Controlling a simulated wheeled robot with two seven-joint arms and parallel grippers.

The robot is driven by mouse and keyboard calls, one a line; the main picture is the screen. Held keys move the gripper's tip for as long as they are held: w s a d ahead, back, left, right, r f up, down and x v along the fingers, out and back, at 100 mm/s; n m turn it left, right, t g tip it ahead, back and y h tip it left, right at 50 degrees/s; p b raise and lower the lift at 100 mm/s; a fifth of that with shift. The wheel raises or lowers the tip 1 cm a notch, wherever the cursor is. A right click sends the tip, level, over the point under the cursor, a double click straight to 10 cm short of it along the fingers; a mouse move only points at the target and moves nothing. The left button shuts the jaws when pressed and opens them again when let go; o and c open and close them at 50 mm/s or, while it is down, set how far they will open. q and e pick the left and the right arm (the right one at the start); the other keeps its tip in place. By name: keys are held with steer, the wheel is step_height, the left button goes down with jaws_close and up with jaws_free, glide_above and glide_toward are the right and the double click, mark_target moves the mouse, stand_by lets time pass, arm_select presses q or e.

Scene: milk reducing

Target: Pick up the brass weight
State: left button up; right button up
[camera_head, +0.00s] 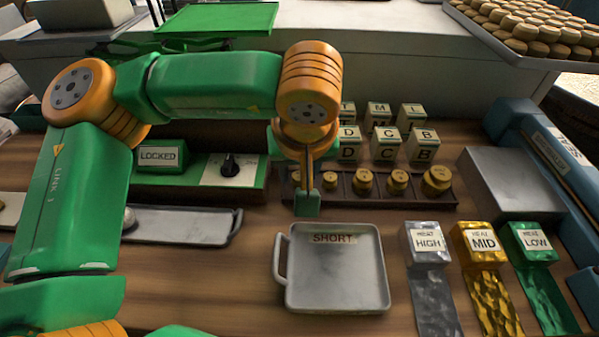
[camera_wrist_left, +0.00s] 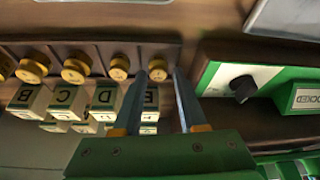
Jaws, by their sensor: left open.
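A row of brass weights sits in a dark wooden rack (camera_head: 345,198), with the larger ones towards the right in the head view. The leftmost brass weight (camera_head: 296,178) is partly hidden behind my left gripper (camera_head: 307,205). In the left wrist view, my left gripper (camera_wrist_left: 159,73) is open, and a small brass weight (camera_wrist_left: 158,69) shows between its fingertips. I cannot tell whether the fingers touch it. Another brass weight (camera_wrist_left: 119,67) sits beside it in the rack. My right gripper is out of view.
Lettered blocks (camera_head: 385,143) stand behind the rack. A metal tray marked SHORT (camera_head: 340,280) lies in front. HIGH (camera_head: 428,243), MID (camera_head: 480,240) and LOW (camera_head: 531,243) blocks are at right. A green LOCKED panel (camera_head: 200,180) with a black knob is at left.

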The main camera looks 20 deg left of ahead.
arm_select(q)
steer(key=shift+x, duration=1)
steer(key=shift+w+r, duration=0.1)
steer(key=shift+c, duration=0.7)
jaws_close()
